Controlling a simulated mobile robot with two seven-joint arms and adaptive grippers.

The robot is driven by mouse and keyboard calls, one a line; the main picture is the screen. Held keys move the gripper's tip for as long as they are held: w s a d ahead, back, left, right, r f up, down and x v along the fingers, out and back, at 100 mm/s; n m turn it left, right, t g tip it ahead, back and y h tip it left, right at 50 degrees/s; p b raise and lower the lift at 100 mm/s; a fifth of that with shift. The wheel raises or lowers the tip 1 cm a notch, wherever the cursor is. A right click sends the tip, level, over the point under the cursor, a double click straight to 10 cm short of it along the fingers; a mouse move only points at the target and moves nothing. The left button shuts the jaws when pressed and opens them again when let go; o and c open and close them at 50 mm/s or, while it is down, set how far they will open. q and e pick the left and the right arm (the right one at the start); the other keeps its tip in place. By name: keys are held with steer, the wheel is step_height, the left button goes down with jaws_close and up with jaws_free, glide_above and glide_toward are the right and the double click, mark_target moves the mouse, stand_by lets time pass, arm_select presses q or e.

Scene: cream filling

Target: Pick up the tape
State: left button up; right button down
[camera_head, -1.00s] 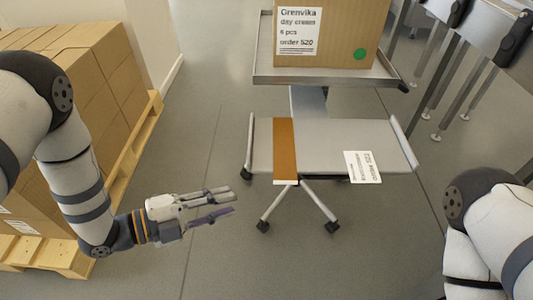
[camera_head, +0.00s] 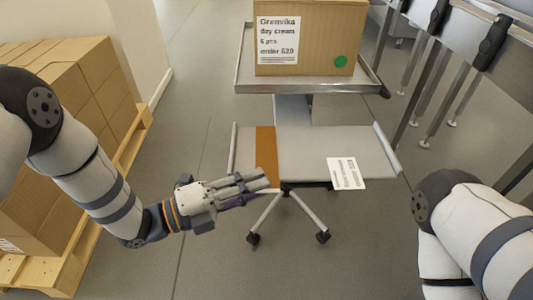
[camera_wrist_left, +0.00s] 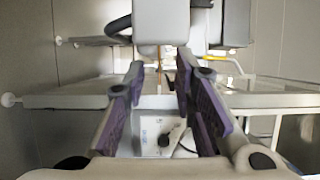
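The tape seems to be the flat brown strip (camera_head: 265,148) lying across the left part of the cart's grey lower shelf (camera_head: 305,148). My left gripper (camera_head: 262,188) is at the near end of this strip in the head view, overlapping the shelf's front edge; whether it touches cannot be told. In the left wrist view my left gripper (camera_wrist_left: 160,75) has its two purple-padded fingers apart. A thin brownish line (camera_wrist_left: 159,78) shows between them, perhaps the strip seen edge-on. My right arm shows at the right, with its gripper out of view.
A white label sheet (camera_head: 346,173) lies on the shelf's right part. A cardboard box (camera_head: 335,40) labelled day cream stands on the upper tray (camera_head: 300,86). Stacked cartons (camera_head: 80,90) sit on a wooden pallet (camera_head: 125,155) at left. A metal-legged table (camera_head: 485,40) stands at right.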

arm_select(q)
jaws_close()
steer(key=shift+r, duration=0.1)
